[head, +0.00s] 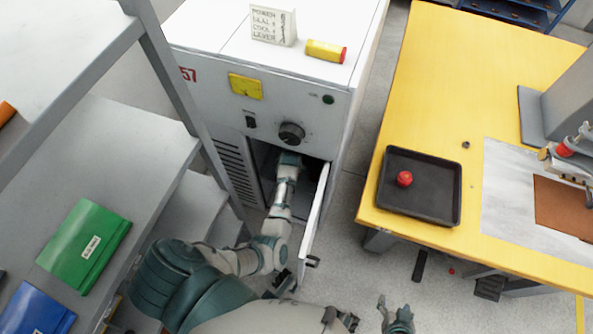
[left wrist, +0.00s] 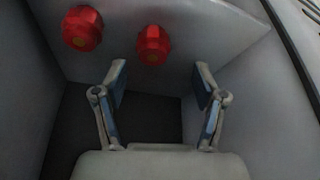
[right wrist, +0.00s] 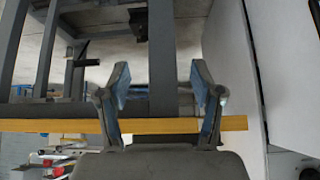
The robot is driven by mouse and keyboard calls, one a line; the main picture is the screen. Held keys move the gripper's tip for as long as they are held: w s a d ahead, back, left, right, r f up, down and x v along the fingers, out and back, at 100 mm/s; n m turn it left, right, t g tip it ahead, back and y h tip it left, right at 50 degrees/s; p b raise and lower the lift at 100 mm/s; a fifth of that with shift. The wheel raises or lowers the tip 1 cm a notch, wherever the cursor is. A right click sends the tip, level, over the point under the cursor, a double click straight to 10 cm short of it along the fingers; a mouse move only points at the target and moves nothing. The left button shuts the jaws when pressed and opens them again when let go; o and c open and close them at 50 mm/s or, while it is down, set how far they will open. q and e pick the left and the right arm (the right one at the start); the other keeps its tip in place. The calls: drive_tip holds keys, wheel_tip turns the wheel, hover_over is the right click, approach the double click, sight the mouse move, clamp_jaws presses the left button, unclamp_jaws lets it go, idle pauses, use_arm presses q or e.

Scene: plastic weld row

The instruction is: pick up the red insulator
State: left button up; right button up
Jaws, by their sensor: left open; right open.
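Two red insulators, a left one (left wrist: 83,28) and a right one (left wrist: 152,45), sit on a grey surface inside the cabinet, ahead of my left gripper (left wrist: 160,85). That gripper is open and empty, with the right insulator beyond the gap between its fingers, apart from them. In the head view my left arm reaches into the cabinet opening, which hides the gripper. Another red insulator (head: 404,179) rests on the black tray (head: 437,213). My right gripper (head: 396,312) is low at the bottom edge of the head view; it is open and empty in the right wrist view (right wrist: 160,85).
The cabinet (head: 220,98) has its door (head: 314,225) swung open beside my left arm. A yellow table (head: 440,80) stands to the right, with a press (head: 565,100). A grey shelf (head: 120,140) with green (head: 85,245) and blue (head: 38,312) binders stands at the left.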

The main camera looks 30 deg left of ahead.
use_arm(q)
drive_tip(key=shift+a+f, duration=0.1)
drive_tip(key=shift+f, duration=0.2)
drive_tip(key=b+x, duration=0.2)
drive_tip(key=x, duration=0.1)
drive_tip(key=b+x, duration=0.1)
drive_tip(key=shift+w+d+f, duration=0.25)
drive_tip(key=shift+w+d, duration=0.05)
drive_tip(key=shift+d, duration=0.2)
drive_tip(key=shift+w+a+f, duration=0.1)
drive_tip(key=shift+a, duration=0.15)
use_arm(e)
drive_tip(key=w+a+r+t+y, duration=0.1)
drive_tip(key=w+a+r+t, duration=0.2)
drive_tip(key=w+r+t, duration=0.2)
drive_tip(key=w+t, duration=0.1)
drive_tip(key=w, duration=0.1)
drive_tip(key=shift+w+a+r+y, duration=0.15)
drive_tip(key=shift+w+r+y, duration=0.25)
use_arm(q)
drive_tip(key=shift+d, duration=0.1)
drive_tip(key=c, duration=1.1)
drive_tip(key=shift+d, duration=0.1)
drive_tip(key=shift+c, duration=0.8)
use_arm(e)
drive_tip(key=shift+d+f, duration=0.1)
drive_tip(key=shift+d, duration=0.15)
